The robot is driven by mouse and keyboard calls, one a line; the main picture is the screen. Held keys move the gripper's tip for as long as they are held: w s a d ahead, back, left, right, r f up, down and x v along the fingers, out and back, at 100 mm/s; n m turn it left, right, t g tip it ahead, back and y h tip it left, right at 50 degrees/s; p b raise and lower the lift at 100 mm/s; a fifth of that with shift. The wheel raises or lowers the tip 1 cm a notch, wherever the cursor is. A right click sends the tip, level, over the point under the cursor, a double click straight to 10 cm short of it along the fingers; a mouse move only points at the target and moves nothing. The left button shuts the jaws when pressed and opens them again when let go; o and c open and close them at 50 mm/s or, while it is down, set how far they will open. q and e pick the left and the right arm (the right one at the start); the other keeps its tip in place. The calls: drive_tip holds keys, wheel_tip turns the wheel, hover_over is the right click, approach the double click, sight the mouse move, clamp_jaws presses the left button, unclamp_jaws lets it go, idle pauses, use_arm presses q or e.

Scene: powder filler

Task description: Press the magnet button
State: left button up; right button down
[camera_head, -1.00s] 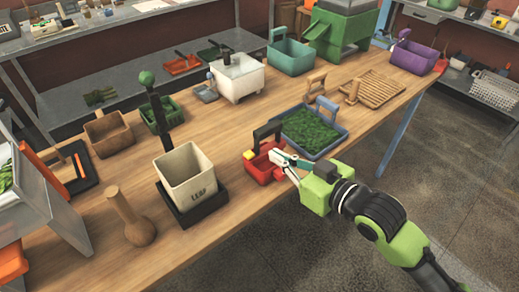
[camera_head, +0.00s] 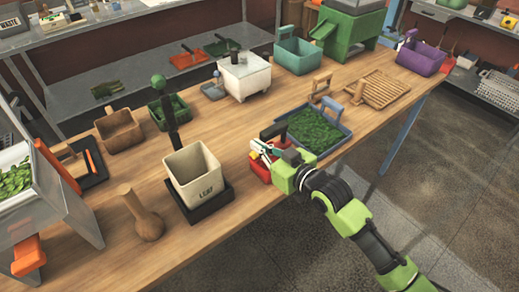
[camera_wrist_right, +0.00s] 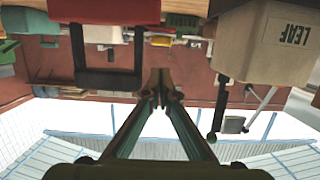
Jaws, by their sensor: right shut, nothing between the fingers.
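A small red box (camera_head: 259,169) with a black handle (camera_head: 274,130) sits near the table's front edge; a yellow block (camera_head: 253,155) shows at its left corner. I cannot make out which part is the magnet button. My right gripper (camera_head: 262,148) is shut and empty, over the red box and covering part of it. In the right wrist view the fingers (camera_wrist_right: 160,90) meet at their tips, and the red box (camera_wrist_right: 108,27) and black handle (camera_wrist_right: 82,60) appear upside down to their left. I cannot tell whether the tips touch anything. My left gripper is out of view.
A blue tray of green leaves (camera_head: 346,136) stands just right of the red box. A cream bin marked LEAF (camera_head: 195,172) stands on a black base to the left, with a wooden pestle-like piece (camera_head: 146,224) beside it. Bare tabletop lies between bin and red box.

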sight(255, 155)
wheel_tip(255, 155, down, 3)
drive_tip(key=shift+s+d+r, duration=0.1)
drive_tip(key=shift+r, duration=0.05)
